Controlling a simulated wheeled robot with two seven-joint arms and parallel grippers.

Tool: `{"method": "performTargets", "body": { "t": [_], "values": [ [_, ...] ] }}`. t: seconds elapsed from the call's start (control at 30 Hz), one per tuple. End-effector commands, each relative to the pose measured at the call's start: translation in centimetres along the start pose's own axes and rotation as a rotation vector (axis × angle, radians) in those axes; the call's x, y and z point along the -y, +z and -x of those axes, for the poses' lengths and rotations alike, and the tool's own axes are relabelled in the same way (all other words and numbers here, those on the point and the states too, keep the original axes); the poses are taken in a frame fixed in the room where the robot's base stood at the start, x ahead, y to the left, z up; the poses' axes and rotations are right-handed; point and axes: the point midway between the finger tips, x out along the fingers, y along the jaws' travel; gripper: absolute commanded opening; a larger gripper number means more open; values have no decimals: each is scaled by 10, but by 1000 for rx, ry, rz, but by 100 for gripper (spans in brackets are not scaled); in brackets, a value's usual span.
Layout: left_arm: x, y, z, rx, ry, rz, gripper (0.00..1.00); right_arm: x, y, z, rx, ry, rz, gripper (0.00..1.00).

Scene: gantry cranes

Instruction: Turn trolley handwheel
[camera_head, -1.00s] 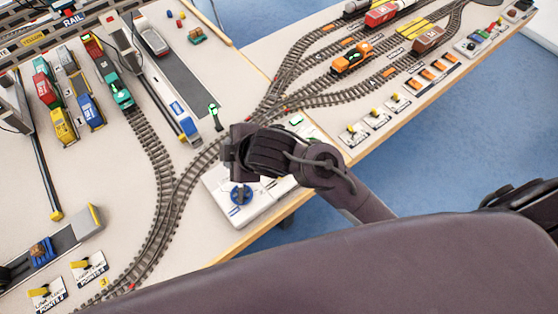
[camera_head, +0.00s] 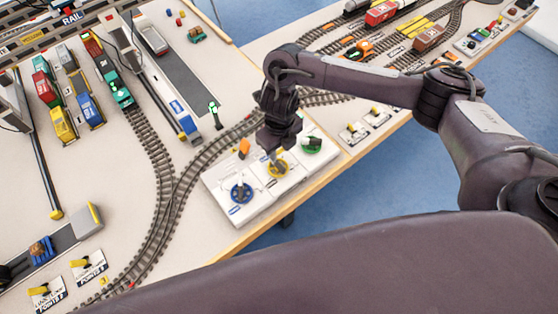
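A white control box (camera_head: 240,212) at the table's front edge carries three handwheels: a blue handwheel (camera_head: 240,192), a yellow handwheel (camera_head: 279,169) and a green handwheel (camera_head: 312,145). The labels are too small to read, so I cannot tell which one is the trolley handwheel. My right gripper (camera_head: 274,156) points down at the yellow handwheel, with its tips at or just above the wheel. The tips are small and partly hidden, so I cannot tell whether they grip it. My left gripper is not in view.
A small signal (camera_head: 215,115) stands beside the curved track (camera_head: 180,190). Gantry cranes and wagons stand at the left. An orange locomotive (camera_head: 359,50) is on the sidings behind my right arm.

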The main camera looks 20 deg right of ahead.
Motion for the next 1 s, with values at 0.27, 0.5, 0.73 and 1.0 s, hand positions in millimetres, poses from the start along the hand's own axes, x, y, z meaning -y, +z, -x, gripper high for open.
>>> {"method": "performTargets", "body": {
  "t": [0.27,0.5,0.73,1.0],
  "values": [
    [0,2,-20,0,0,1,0,-3,-2,-49,-3,6,-3,33],
    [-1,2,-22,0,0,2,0,-2,0,-70,1,3,-3,33],
    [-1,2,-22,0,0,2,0,-2,0,-72,2,3,-2,33],
    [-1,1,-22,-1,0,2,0,-2,0,-72,2,3,-2,8]
  ]
}}
